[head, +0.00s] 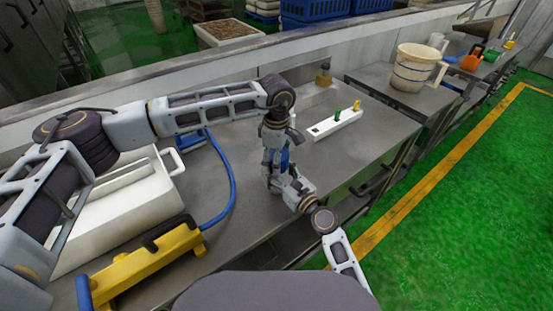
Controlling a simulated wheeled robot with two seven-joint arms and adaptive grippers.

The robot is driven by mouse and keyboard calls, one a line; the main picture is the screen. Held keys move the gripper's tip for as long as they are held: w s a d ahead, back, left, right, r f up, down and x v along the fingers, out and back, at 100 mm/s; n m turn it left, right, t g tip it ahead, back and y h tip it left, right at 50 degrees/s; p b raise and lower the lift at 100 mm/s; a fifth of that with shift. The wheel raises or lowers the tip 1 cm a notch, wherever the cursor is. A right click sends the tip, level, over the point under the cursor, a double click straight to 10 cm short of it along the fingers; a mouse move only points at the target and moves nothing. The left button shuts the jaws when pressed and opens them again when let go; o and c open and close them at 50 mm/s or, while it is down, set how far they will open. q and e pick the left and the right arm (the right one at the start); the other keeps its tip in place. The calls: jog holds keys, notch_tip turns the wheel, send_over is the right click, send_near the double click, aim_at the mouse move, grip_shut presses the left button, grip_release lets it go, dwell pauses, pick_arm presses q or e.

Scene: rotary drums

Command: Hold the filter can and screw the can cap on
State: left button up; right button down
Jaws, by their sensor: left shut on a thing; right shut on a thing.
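The filter can (284,160) shows as a small blue strip between my two grippers, over the metal table. My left gripper (274,145) comes down from above and is shut at the top of the can. The can cap is hidden inside its fingers. My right gripper (278,176) comes in from the lower right and is shut on the can lower down. Fingers cover most of the can. I cannot tell whether cap and can touch.
A white block (335,124) with green and yellow pegs lies to the right on the table (240,200). A white basin (120,215), blue hose (229,180) and yellow tool (140,267) are at left. A bucket (412,72) stands at back right.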

pick_arm(q)
jog(key=o, duration=1.2)
jog(key=shift+r, duration=6)
pick_arm(e)
jog(key=shift+c, duration=1.7)
grip_release()
jog(key=shift+s+d, duration=0.15)
jog(key=shift+v, duration=5.8)
